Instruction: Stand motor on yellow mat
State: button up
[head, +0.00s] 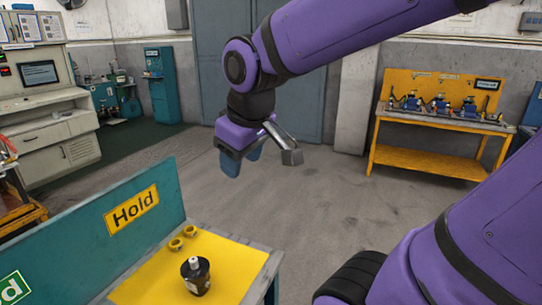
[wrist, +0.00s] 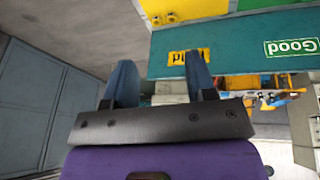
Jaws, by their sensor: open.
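A dark motor (head: 196,276) with a pale band and a small knob on top stands upright on the yellow mat (head: 235,262) in the head view. Nothing is touching it except the mat. The yellow mat also shows at the top of the wrist view (wrist: 205,8), where I cannot make out the motor. My gripper (head: 272,156) is open and empty, raised in the air beyond and above the mat, apart from the motor. Its two blue fingers spread apart in the wrist view (wrist: 160,80).
Two small yellow ring-shaped parts (head: 183,238) sit on the mat behind the motor. A teal panel (head: 90,238) with a "Hold" sign (head: 132,210) borders the mat's left side. A yellow bench (head: 425,160) with several blue-and-black devices stands far right. Open floor lies between.

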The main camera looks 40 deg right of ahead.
jog(key=s+r+m+t, duration=0.1)
jog(key=s+r+m, duration=0.1)
jog(key=s, duration=0.5)
jog(key=shift+d+r+m+y, duration=0.15)
jog(key=shift+d+m+y, duration=0.15)
jog(key=shift+d+m, duration=0.1)
